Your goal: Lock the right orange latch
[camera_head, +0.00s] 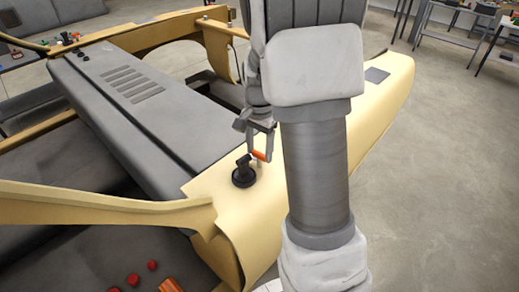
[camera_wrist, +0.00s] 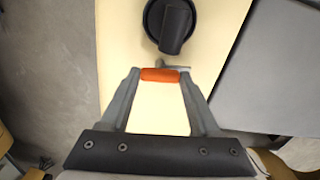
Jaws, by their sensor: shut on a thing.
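The orange latch (camera_head: 260,156) is a small orange bar beside a round black knob (camera_head: 244,173) on the cream shell panel (camera_head: 215,190). In the wrist view the latch (camera_wrist: 159,74) lies crosswise, with a short grey piece linking it toward the black knob (camera_wrist: 172,25). My gripper (camera_head: 262,142) reaches down to the latch from above. In the wrist view the fingers of my gripper (camera_wrist: 160,80) are at the two ends of the orange bar and shut on it. My arm hides part of the panel in the head view.
A grey slotted panel (camera_head: 135,85) lies left of the cream panel. A cream beam (camera_head: 100,207) crosses the left foreground, with red knobs (camera_head: 133,279) below it. A cream upright (camera_head: 218,50) stands behind. Open concrete floor (camera_head: 450,170) is on the right, with tables (camera_head: 450,40) far off.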

